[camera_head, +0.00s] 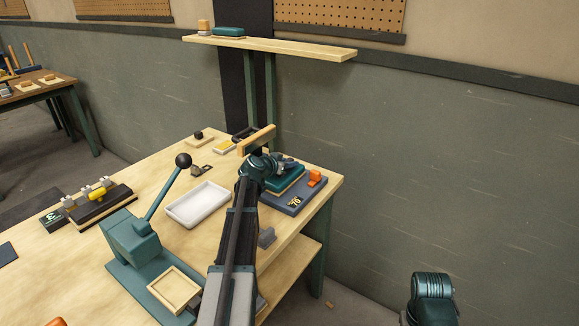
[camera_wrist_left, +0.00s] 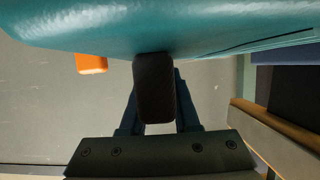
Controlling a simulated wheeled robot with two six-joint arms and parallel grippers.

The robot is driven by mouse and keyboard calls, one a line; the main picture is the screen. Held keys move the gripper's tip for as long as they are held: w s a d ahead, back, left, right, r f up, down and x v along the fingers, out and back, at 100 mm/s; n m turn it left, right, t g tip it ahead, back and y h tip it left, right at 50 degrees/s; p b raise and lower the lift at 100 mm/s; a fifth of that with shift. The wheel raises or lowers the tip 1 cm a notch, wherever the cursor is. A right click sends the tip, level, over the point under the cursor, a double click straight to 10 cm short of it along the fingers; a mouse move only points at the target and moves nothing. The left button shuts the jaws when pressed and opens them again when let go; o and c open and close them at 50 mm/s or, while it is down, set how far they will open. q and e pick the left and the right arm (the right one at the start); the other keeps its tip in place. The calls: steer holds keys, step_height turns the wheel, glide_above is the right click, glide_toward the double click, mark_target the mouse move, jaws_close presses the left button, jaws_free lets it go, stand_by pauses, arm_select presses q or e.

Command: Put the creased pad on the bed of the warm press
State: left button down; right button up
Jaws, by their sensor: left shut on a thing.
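The creased pad is a teal slab (camera_head: 287,180) over the warm press at the back right of the bench; it fills the top of the left wrist view (camera_wrist_left: 90,25). My left gripper (camera_head: 283,163) is shut on it; in the left wrist view a dark finger (camera_wrist_left: 155,88) lies against it. The warm press (camera_head: 305,197) has a dark blue-grey base, a "70" label and an orange part (camera_head: 316,177). A wooden bar (camera_head: 257,139) stands behind the gripper. The pad and my arm hide most of the bed; I cannot tell whether the pad touches it.
A white tray (camera_head: 197,205) lies left of my left arm. A teal lever press (camera_head: 135,245) with a black-knobbed lever stands at the front. A rack with a yellow piece (camera_head: 97,195) is at the left. A wooden shelf (camera_head: 290,47) hangs above the bench.

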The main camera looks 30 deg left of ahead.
arm_select(q)
steer(key=shift+f, duration=0.15)
steer(key=c, duration=0.6)
jaws_free()
steer(key=shift+c, duration=0.2)
steer(key=shift+r, duration=0.35)
steer(key=p+v, duration=0.4)
steer(key=v, duration=0.8)
steer(key=shift+f+p, duration=0.2)
steer(key=shift+p, duration=0.1)
